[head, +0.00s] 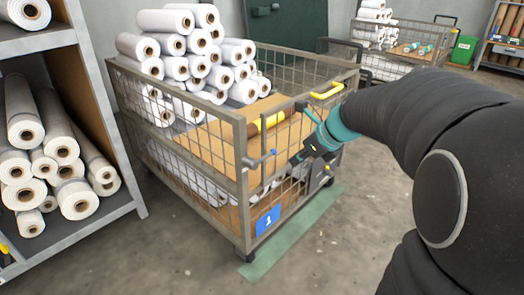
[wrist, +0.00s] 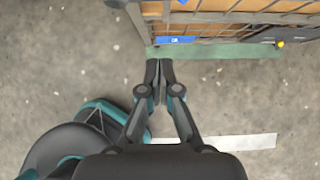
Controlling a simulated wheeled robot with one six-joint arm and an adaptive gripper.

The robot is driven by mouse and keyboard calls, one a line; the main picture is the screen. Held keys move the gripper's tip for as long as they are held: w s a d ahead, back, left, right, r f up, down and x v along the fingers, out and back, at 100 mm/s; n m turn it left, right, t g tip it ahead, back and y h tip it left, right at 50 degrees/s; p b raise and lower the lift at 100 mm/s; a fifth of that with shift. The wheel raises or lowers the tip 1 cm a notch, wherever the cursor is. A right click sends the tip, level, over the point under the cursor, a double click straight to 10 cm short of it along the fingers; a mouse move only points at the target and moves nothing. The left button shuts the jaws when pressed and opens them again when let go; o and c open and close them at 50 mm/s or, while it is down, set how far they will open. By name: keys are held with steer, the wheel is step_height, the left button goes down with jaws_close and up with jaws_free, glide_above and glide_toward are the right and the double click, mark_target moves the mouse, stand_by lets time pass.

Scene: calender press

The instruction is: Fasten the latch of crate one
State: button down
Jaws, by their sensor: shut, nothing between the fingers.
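Crate one (head: 241,205) is a wheeled wire-mesh crate with a blue plate (head: 267,219) marked 1 on its near end. The crate's edge and blue plate (wrist: 175,40) lie beyond the fingertips.
White rolls (head: 188,68) and a yellow roll (head: 266,122) lie in the crate. A yellow handle (head: 326,91) sits on its top rim. A shelf of rolls (head: 62,150) stands at left, another cart (head: 405,50) behind. A green floor strip (head: 290,235) runs beneath; floor in front is clear.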

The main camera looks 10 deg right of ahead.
stand_by(0.3)
steer(key=b+x, duration=0.3)
steer(key=x, duration=0.8)
steer(key=shift+w+a+r+p, duration=0.15)
steer(key=shift+w+r, duration=0.05)
steer(key=shift+r, duration=0.5)
steer(key=shift+w+a+r+p, duration=0.15)
steer(key=shift+w+r+p, duration=0.05)
steer(key=shift+r, duration=0.5)
steer(key=shift+w+a+r+p, duration=0.15)
steer(key=shift+w+a+r, duration=0.05)
steer(key=shift+r, duration=0.5)
